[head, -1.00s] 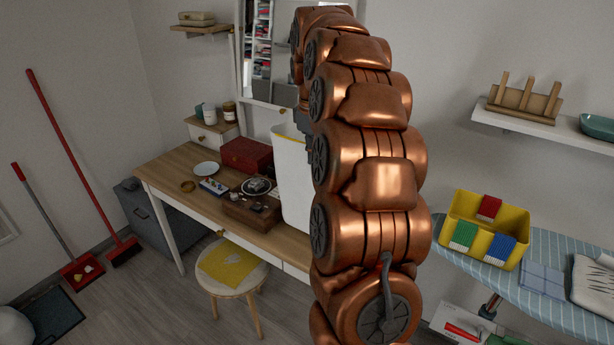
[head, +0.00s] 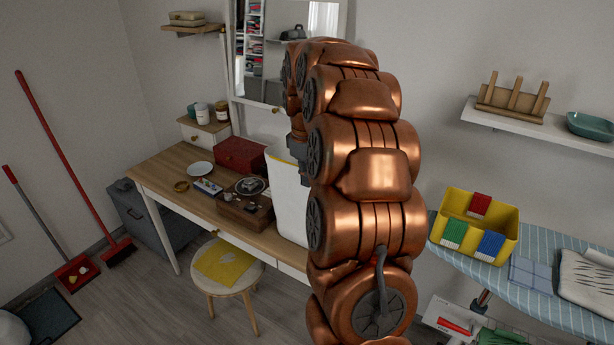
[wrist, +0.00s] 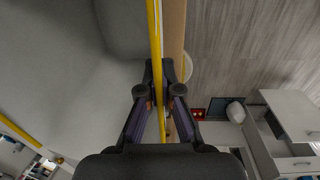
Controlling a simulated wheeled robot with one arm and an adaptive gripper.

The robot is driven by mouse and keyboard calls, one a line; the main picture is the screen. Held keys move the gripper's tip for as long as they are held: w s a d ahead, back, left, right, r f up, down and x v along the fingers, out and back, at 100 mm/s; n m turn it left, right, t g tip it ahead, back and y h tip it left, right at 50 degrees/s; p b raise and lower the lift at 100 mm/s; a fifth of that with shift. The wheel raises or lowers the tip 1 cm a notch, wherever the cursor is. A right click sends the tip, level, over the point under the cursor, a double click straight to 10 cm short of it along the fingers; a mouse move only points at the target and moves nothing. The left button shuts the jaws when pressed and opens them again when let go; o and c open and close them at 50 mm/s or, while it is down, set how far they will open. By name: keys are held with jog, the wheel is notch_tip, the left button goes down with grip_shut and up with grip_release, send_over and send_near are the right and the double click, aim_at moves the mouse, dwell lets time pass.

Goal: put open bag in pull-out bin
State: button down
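A white open-topped bag (head: 287,200) with a yellow rim stands out in front of the desk's right part in the head view, partly hidden by my arm. The wrist view looks down over its yellow rim (wrist: 155,35) and pale inside wall (wrist: 60,60). My gripper (wrist: 158,75) has its two fingers close on either side of that rim. In the head view the gripper (head: 297,147) is at the bag's top edge, mostly hidden by my arm. A dark grey box (head: 150,213) stands at the desk's left end; I cannot tell if it is the pull-out bin.
The wooden desk (head: 160,172) holds a red box (head: 240,155), a plate and a wooden case. A stool (head: 228,270) stands in front. At right, an ironing board (head: 480,270) carries a yellow caddy (head: 445,210). Floor is free between stool and broom.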

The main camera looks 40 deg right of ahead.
jog(key=shift+f, duration=0.2)
jog(key=c, duration=1.3)
grip_release()
jog(key=r+b, duration=0.1)
jog(key=r, duration=0.3)
jog(key=r+b, duration=0.1)
jog(key=r, duration=0.3)
jog(key=r+b, duration=0.1)
jog(key=r, duration=0.3)
jog(key=shift+s+a+r, duration=0.1)
jog(key=shift+a+r, duration=0.05)
jog(key=shift+a, duration=0.15)
jog(key=shift+a, duration=0.1)
